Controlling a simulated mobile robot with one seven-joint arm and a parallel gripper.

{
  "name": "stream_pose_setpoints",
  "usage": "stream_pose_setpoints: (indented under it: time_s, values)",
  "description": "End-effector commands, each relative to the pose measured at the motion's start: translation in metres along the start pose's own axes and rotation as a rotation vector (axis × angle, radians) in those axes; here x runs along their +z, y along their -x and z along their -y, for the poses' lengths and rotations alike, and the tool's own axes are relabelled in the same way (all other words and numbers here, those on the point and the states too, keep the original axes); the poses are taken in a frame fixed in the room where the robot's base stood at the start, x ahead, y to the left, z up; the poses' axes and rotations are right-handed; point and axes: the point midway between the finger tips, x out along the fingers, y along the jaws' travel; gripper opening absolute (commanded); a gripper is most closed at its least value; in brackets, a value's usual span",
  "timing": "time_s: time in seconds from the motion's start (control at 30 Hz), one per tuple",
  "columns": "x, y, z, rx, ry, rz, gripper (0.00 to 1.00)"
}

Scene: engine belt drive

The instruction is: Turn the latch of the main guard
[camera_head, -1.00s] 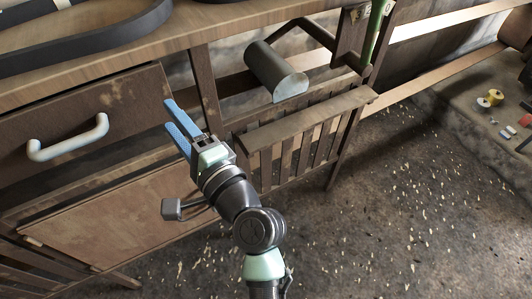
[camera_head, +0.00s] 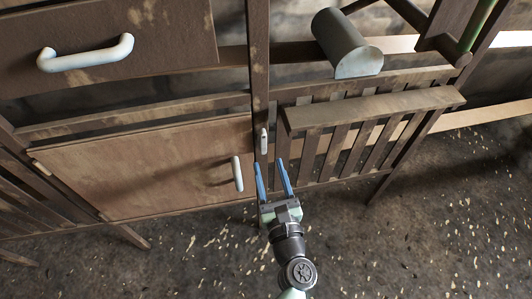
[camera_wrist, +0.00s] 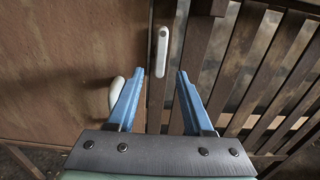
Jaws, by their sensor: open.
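The latch (camera_head: 264,141) is a small pale upright bar on the dark wooden post, just right of the brown guard panel (camera_head: 150,170). In the wrist view the latch (camera_wrist: 161,52) stands upright, with a dark dot near its top. A pale handle (camera_head: 237,174) sits near the panel's right edge. My gripper (camera_head: 269,164) has two blue fingers spread apart with nothing between them. In the wrist view the latch appears just beyond the fingertips, in line with the gap between them. I see no contact with it.
A slatted wooden rack (camera_head: 350,140) with a ledge (camera_head: 375,105) stands right of the post. A drawer with a pale handle (camera_head: 85,54) is above the panel. A grey cylinder (camera_head: 345,45) hangs above the rack. The floor in front is open, littered with pale chips.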

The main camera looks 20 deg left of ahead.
Motion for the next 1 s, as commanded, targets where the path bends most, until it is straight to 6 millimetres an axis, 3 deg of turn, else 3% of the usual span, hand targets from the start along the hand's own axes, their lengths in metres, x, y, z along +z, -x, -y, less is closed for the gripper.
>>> stream_pose_setpoints:
  time_s: [0.1, 0.3, 0.7, 1.0]
  values:
    - [-0.001, -0.024, -0.001, 0.002, 0.001, 0.002, 0.51]
    - [0.000, -0.047, 0.000, 0.001, 0.001, 0.002, 0.51]
    - [0.000, -0.053, 0.000, 0.000, 0.001, 0.000, 0.51]
    - [0.000, -0.053, 0.000, 0.000, 0.001, 0.000, 0.00]
